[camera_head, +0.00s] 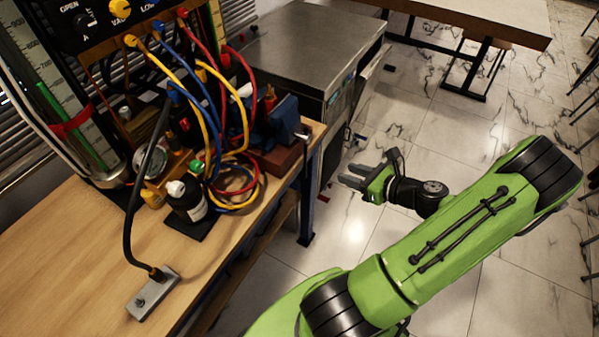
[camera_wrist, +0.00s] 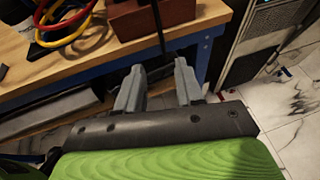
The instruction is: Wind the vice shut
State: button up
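The blue vice (camera_head: 277,122) sits on a reddish-brown block at the right end of the workbench, partly hidden behind hoses. Its dark handle (camera_head: 304,146) hangs at the bench's edge. In the wrist view the brown block (camera_wrist: 160,17) is at the top, and a thin dark bar (camera_wrist: 158,26), apparently the handle, runs down toward the gap between my fingers. My gripper (camera_head: 352,176) is open and empty, out over the floor to the right of the handle, apart from it. Both grey fingers show in the wrist view (camera_wrist: 158,82). The jaw gap is hidden.
The wooden workbench (camera_head: 85,245) carries coloured hoses (camera_head: 205,110), a black bottle (camera_head: 186,202), a gauge panel and a grey-based flexible stalk (camera_head: 152,292). A metal cabinet (camera_head: 310,50) stands behind the vice. The tiled floor around my gripper is clear.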

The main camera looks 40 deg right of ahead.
jog(key=b+x, duration=0.3)
jog(key=x, duration=1.2)
jog(key=shift+w+b, duration=0.3)
jog(key=shift+w, duration=0.05)
jog(key=shift+f, duration=0.15)
grip_shut()
